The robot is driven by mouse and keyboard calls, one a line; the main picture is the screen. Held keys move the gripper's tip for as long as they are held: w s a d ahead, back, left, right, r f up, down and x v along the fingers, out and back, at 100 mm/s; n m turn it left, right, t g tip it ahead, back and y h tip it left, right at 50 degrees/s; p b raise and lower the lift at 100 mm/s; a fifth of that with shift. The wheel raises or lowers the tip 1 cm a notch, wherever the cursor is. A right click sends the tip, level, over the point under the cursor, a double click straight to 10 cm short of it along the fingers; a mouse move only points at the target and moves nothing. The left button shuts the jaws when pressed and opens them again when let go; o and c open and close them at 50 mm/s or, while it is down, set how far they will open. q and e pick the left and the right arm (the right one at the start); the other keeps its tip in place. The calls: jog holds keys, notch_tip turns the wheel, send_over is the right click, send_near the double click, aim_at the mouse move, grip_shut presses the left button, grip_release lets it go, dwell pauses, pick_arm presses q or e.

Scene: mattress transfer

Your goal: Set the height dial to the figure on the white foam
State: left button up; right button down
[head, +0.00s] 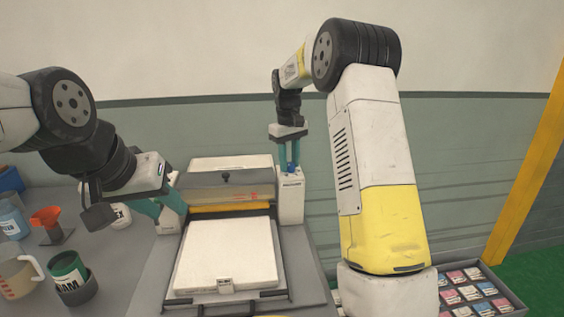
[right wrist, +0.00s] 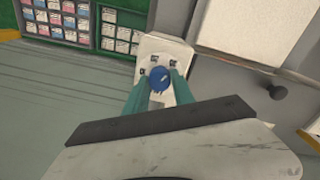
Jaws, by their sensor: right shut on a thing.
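The height dial is a blue knob (right wrist: 159,80) on top of a white post (right wrist: 165,48), with small dark marks around it that are too small to read. My right gripper (right wrist: 160,84) is shut on the knob from above, a teal finger on each side. In the head view the right gripper (head: 291,165) stands over the post (head: 291,200). The white foam (head: 228,255) lies flat on the machine's front bed, with a small tag (head: 225,286) at its front edge; its figure is not legible. My left gripper (head: 150,212) is at the machine's left side, its fingertips partly hidden.
A grey hood (head: 225,187) with a yellow strip spans the machine behind the foam. A tray of several cards (head: 470,290) is at the lower right.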

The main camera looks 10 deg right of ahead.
jog(key=c, duration=1.1)
grip_release()
jog(key=shift+o, duration=0.2)
jog(key=shift+r, duration=0.1)
notch_tip(320, 180, up, 7)
jog(key=shift+a+f, duration=0.1)
jog(key=shift+a, duration=0.05)
jog(key=shift+r, duration=0.45)
